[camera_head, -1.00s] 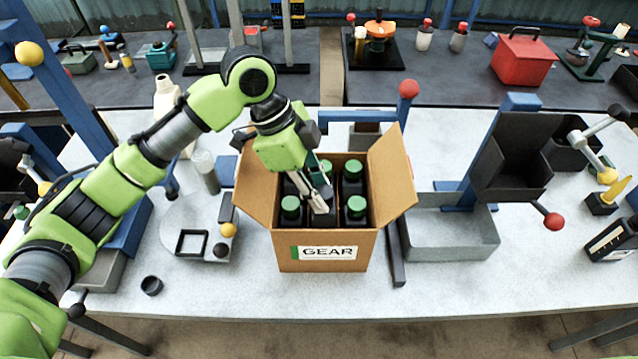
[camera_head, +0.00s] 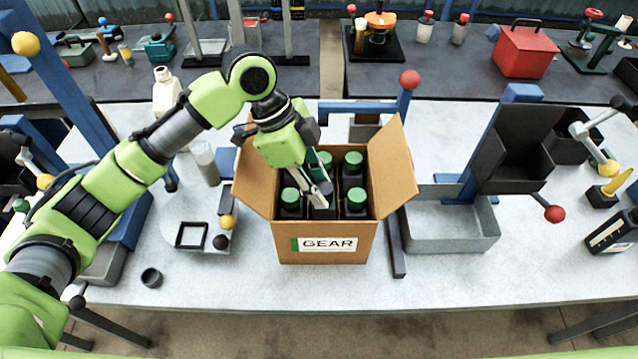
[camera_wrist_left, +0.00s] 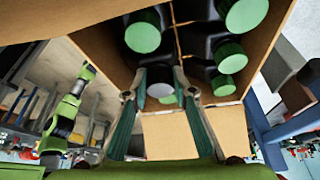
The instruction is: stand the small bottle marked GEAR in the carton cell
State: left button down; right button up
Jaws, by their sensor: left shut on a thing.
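The open cardboard carton (camera_head: 281,248) stands on the pale bench, with a label reading GEAR on its front. Several dark bottles with green caps stand in its cells, such as the front-left one (camera_head: 290,196) and the front-right one (camera_head: 356,196). My left gripper (camera_head: 319,196) reaches down into the carton between these two. It is shut on a dark small bottle (camera_head: 322,213), whose pale grey top (camera_wrist_left: 162,90) shows between the fingers in the left wrist view. Its marking and base are hidden, so I cannot tell whether it touches the carton floor. My right gripper is out of view.
The carton flaps (camera_head: 391,165) stand open on both sides. A grey tray (camera_head: 450,235) lies to the right, beside a tilted black bin (camera_head: 515,150). A round plate (camera_head: 172,228) with a square frame lies to the left.

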pick_arm(q)
jog(key=shift+f, duration=0.25)
jog(key=c, duration=1.6)
grip_release()
